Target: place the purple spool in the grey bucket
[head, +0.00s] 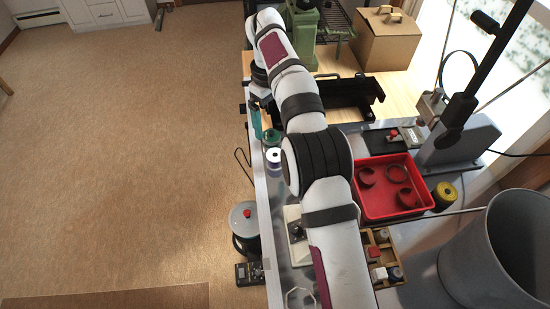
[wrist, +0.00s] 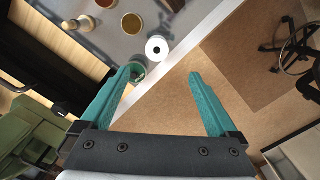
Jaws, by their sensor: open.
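The purple spool (head: 274,160) stands upright near the left edge of the metal bench in the head view, with a white top and purple body. In the wrist view, the white top of a spool (wrist: 157,48), probably this one, lies beyond the fingertips. My gripper (wrist: 166,75) has its teal fingers spread wide with nothing between them. A little teal of my gripper (head: 257,120) shows beside my arm in the head view. The large grey bucket (head: 476,262) stands at the lower right, well away from my gripper; its floor is partly hidden.
A green spool (head: 271,137) stands close behind the purple one, near my left fingertip in the wrist view (wrist: 138,73). A red tray (head: 368,207) holds ring-like parts.

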